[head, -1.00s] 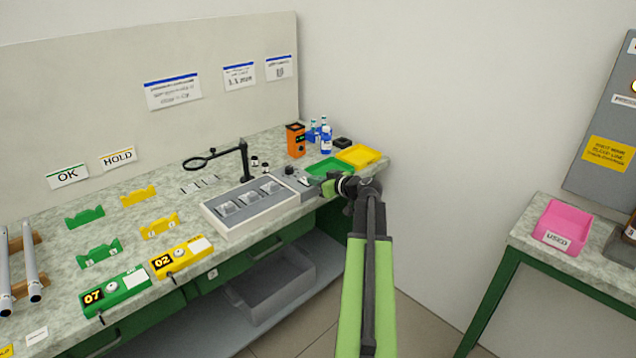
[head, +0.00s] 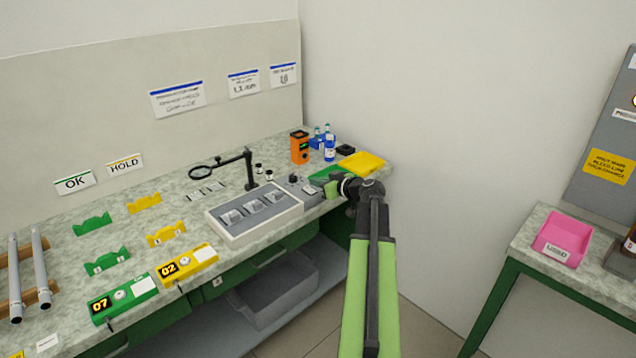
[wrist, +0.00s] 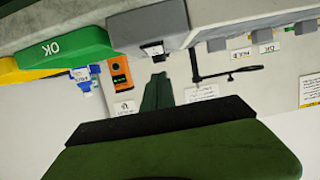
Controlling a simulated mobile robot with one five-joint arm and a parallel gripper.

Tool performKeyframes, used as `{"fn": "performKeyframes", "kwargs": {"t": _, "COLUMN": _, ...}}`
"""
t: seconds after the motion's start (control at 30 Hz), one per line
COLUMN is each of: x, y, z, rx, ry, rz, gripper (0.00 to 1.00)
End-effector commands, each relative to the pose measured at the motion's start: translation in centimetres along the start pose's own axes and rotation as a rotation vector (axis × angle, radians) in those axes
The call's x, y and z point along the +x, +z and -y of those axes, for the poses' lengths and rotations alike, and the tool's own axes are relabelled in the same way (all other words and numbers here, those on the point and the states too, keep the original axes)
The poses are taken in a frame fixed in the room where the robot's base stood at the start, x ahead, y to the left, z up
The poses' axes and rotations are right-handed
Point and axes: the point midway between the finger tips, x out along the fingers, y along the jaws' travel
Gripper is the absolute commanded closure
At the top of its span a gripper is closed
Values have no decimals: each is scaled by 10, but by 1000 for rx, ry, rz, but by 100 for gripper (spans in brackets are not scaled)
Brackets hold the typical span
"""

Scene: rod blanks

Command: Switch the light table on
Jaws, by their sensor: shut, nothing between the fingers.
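The white-framed panel (head: 222,232) on the bench looks like the light table; its grey surface looks unlit and bears three small clear-grey blocks. A grey control box (head: 302,186) at its right end has a black knob (head: 293,179) and a small pale switch (head: 310,190). The box shows upside down in the wrist view (wrist: 150,22), with the switch (wrist: 152,51) on it. My gripper (head: 322,186) is shut and empty, just right of the switch. Its closed fingers (wrist: 158,78) point towards the switch in the wrist view; I cannot tell whether they touch it.
A green tray (head: 322,177) and a yellow tray (head: 362,162) lie behind my gripper. An orange device (head: 299,147), blue bottles (head: 329,149) and a magnifier on an arm (head: 249,168) stand behind the panel. The wall is close on the right.

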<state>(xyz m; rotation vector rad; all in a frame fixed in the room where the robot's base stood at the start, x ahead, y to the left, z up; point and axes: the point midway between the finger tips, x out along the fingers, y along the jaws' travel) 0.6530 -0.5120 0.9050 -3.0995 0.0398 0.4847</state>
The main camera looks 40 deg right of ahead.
Motion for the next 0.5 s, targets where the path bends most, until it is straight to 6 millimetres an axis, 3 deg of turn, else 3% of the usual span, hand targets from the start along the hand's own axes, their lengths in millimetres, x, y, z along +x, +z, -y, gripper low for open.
{"fn": "performKeyframes", "kwargs": {"t": 0.03, "x": -7, "y": -21, "z": 1, "rx": 0, "ry": -1, "rz": 0, "gripper": 100}}
{"fn": "performKeyframes", "kwargs": {"t": 0.1, "x": -13, "y": -38, "z": 2, "rx": -1, "ry": -2, "rz": 0, "gripper": 100}}
{"fn": "performKeyframes", "kwargs": {"t": 0.17, "x": -30, "y": -20, "z": 2, "rx": 1, "ry": 3, "rz": 0, "gripper": 100}}
{"fn": "performKeyframes", "kwargs": {"t": 0.3, "x": -63, "y": -13, "z": 2, "rx": 0, "ry": 3, "rz": 0, "gripper": 100}}
{"fn": "performKeyframes", "kwargs": {"t": 0.5, "x": -96, "y": -6, "z": 2, "rx": 0, "ry": 1, "rz": 0, "gripper": 100}}
